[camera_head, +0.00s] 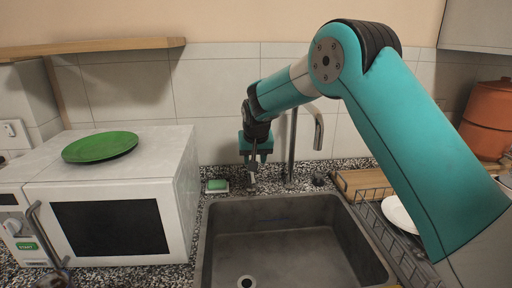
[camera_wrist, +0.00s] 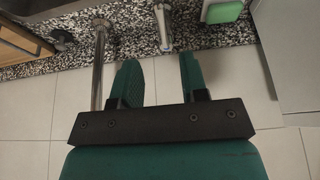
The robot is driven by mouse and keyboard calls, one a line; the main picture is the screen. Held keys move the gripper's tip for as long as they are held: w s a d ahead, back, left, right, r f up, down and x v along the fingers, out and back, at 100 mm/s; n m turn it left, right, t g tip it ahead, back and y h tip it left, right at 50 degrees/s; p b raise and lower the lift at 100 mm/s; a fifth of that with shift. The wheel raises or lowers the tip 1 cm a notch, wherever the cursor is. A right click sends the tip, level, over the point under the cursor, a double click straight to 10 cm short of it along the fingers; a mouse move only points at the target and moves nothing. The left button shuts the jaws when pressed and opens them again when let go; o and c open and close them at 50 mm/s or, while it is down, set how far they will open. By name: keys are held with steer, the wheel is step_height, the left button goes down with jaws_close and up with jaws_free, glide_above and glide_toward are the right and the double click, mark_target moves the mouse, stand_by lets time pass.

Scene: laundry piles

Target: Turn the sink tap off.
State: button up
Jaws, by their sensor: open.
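The sink tap (camera_head: 292,150) is a tall metal pipe behind the sink, with its spout curving to the right. No water stream is visible below the spout. A small metal piece (camera_head: 252,180), which looks like the tap's lever, stands left of the pipe. My gripper (camera_head: 254,157) is open and empty, just above this piece. In the wrist view the lever (camera_wrist: 163,28) lies ahead of the gap between the fingertips of my gripper (camera_wrist: 158,68), apparently not touched. The tap pipe (camera_wrist: 98,65) passes outside the left finger.
The grey sink (camera_head: 215,225) is empty. A green sponge (camera_head: 217,184) lies left of the lever. A microwave (camera_head: 185,180) with a green plate (camera_head: 100,147) stands at left. A dish rack (camera_head: 365,215) and wooden board (camera_head: 365,181) are at right. The tiled wall (camera_head: 215,90) is close behind.

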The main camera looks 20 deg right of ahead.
steer(key=b+v, duration=0.1)
steer(key=v, duration=0.6)
steer(key=shift+s+r, duration=0.25)
steer(key=shift+r, duration=0.1)
steer(key=s+a+n+g+y, duration=0.1)
steer(key=s+a+n, duration=0.1)
steer(key=s, duration=1.1)
steer(key=s+a+n+g+y, duration=0.1)
steer(key=s+a+n+y, duration=0.1)
steer(key=s, duration=1.1)
steer(key=s+a+n+g+y, duration=0.2)
steer(key=s+a+n, duration=0.2)
steer(key=s, duration=1)
steer(key=shift+r+n, duration=0.3)
steer(key=shift+n, duration=0.5)
steer(key=shift+s, duration=0.1)
